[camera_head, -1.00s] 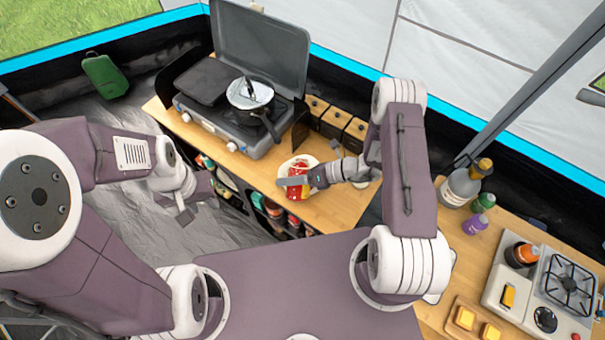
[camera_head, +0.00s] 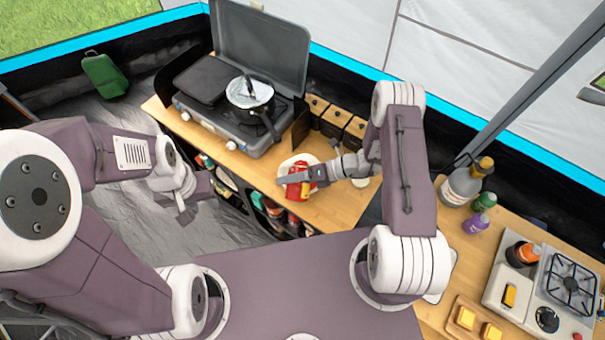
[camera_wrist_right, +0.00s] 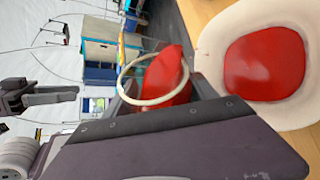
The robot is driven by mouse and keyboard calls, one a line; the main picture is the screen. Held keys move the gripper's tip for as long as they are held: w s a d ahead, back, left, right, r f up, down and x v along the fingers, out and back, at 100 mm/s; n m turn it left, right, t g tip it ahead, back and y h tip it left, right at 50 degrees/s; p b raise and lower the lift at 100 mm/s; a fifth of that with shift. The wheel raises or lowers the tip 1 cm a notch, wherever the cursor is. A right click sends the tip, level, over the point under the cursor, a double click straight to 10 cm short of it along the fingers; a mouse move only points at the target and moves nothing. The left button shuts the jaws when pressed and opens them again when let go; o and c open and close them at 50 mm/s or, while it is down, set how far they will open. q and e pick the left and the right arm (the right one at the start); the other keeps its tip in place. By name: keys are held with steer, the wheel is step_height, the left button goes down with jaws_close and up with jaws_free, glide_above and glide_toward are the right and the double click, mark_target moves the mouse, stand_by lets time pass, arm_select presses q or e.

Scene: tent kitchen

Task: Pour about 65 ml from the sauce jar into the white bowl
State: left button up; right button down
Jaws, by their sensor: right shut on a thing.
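My right gripper (camera_head: 300,180) is shut on the sauce jar (camera_head: 298,191), which holds red sauce. In the right wrist view the jar (camera_wrist_right: 170,72) is tilted, its pale round rim showing and the red sauce lying slanted inside. The white bowl (camera_head: 290,160) is on the wooden counter beneath the gripper, partly hidden by it. In the right wrist view the bowl (camera_wrist_right: 218,40) is close beside the jar and has a broad pool of red sauce in it. No falling stream can be made out. My left gripper (camera_head: 190,208) appears open and empty, away to the left.
Wooden canisters (camera_head: 333,121) are behind the bowl. Bottles (camera_head: 461,187) and a small burner (camera_head: 570,283) are on the right counter. Shelves with goods (camera_head: 268,208) lie below the counter edge.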

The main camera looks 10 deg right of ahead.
steer(key=shift+f, duration=0.1)
steer(key=shift+r+p, duration=0.3)
steer(key=shift+r, duration=0.05)
steer(key=shift+w+r+n+t, duration=0.15)
steer(key=shift+r+n+t, duration=0.05)
steer(key=shift+n+t, duration=0.3)
steer(key=shift+f, duration=0.1)
stand_by(0.4)
